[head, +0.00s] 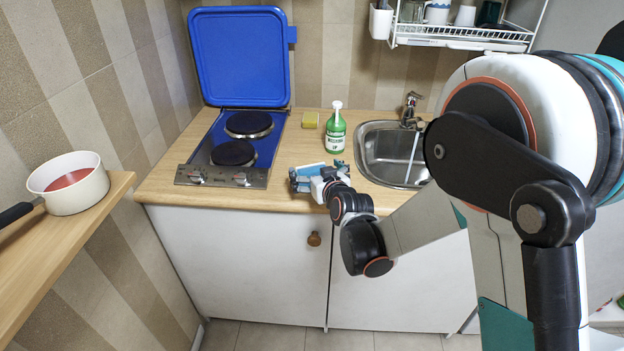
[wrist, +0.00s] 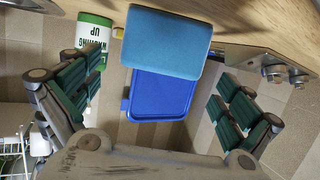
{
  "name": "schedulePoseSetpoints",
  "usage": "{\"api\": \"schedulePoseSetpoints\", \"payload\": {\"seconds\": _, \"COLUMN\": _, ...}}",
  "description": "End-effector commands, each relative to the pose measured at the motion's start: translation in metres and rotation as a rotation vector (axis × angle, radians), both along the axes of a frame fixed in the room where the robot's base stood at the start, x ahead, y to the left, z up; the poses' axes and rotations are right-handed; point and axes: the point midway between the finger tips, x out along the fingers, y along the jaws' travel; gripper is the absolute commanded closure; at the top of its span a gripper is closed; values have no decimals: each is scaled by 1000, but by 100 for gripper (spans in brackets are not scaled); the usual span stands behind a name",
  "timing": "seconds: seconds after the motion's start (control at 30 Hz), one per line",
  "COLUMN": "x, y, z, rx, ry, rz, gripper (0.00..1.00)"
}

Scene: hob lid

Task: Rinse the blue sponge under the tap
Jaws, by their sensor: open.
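The blue sponge (head: 309,170) lies on the counter near its front edge, partly hidden by my gripper in the head view. In the wrist view the sponge (wrist: 166,42) appears large at the top middle, ahead of and between my fingers. My gripper (head: 322,179) is open, its fingers (wrist: 160,85) spread wide on either side, with gaps to the sponge. The tap (head: 409,105) stands at the back of the steel sink (head: 371,150), to the right.
A green soap bottle (head: 335,134) stands between my gripper and the sink's back. A yellow sponge (head: 310,119) lies farther back. The hob (head: 217,178) with its raised blue lid (head: 240,56) is left. A pan (head: 82,196) sits on a side shelf. A dish rack (head: 460,38) hangs above.

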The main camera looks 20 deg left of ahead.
Motion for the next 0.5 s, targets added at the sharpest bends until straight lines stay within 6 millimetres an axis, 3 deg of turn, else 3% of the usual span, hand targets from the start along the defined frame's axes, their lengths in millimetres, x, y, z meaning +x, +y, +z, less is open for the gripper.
{"api": "schedulePoseSetpoints", "payload": {"seconds": 0.07, "x": 8, "y": 6, "z": -12, "rx": 0, "ry": 0, "rz": 0, "gripper": 2}}
{"api": "schedulePoseSetpoints", "payload": {"seconds": 0.2, "x": 22, "y": 16, "z": -15, "rx": 1, "ry": 1, "rz": 0, "gripper": 2}}
{"api": "schedulePoseSetpoints", "payload": {"seconds": 0.43, "x": 24, "y": 18, "z": -14, "rx": 0, "ry": 0, "rz": 0, "gripper": 2}}
{"api": "schedulePoseSetpoints", "payload": {"seconds": 0.47, "x": 24, "y": 18, "z": -14, "rx": 0, "ry": 0, "rz": 0, "gripper": 4}}
{"api": "schedulePoseSetpoints", "payload": {"seconds": 0.5, "x": 24, "y": 18, "z": -14, "rx": 0, "ry": 0, "rz": 0, "gripper": 13}}
